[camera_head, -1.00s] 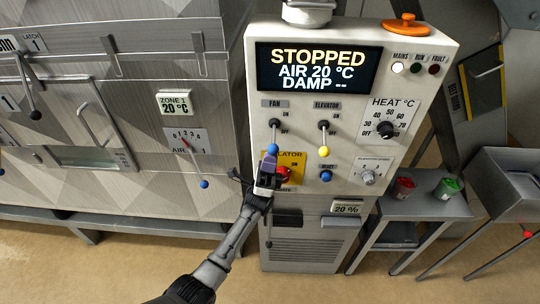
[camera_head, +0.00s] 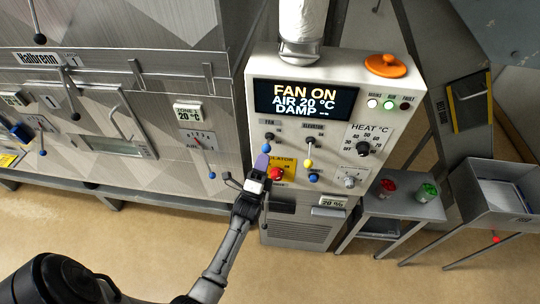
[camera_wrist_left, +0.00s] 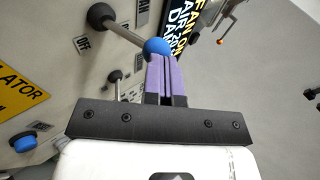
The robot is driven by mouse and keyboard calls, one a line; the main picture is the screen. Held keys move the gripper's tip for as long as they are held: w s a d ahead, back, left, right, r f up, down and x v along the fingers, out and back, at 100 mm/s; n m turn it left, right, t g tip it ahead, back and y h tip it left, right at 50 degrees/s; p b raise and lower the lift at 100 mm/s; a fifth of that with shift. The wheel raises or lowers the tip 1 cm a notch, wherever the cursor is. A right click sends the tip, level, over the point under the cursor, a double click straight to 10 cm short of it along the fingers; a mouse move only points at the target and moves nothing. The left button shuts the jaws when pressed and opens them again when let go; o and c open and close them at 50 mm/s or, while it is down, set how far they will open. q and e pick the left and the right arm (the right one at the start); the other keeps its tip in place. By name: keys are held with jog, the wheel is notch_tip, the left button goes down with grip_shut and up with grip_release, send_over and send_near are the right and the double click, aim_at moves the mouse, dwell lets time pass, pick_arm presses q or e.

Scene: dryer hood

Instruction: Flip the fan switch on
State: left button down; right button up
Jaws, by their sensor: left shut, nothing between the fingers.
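The fan switch (camera_head: 267,142) is a metal lever with a blue ball tip, at the upper left of the white control panel (camera_head: 345,75). The panel's display (camera_head: 305,99) reads FAN ON, AIR 20 °C. My left gripper (camera_head: 262,162) is shut and empty, with its purple fingertips right at the blue ball, just below it in the head view. In the left wrist view the fingertips (camera_wrist_left: 165,62) meet or nearly meet the blue ball (camera_wrist_left: 157,46); contact is hard to tell. The lever sticks outward from the panel there. My right gripper is not in view.
The elevator lever (camera_head: 308,155) with a yellow ball stands close right of the fan switch. A red knob (camera_head: 277,174) on a yellow plate and a blue button (camera_head: 313,178) sit below. A side table (camera_head: 400,208) with red and green cups stands at right.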

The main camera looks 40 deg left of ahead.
pick_arm(q)
jog(key=b+v, duration=0.3)
jog(key=v, duration=0.9)
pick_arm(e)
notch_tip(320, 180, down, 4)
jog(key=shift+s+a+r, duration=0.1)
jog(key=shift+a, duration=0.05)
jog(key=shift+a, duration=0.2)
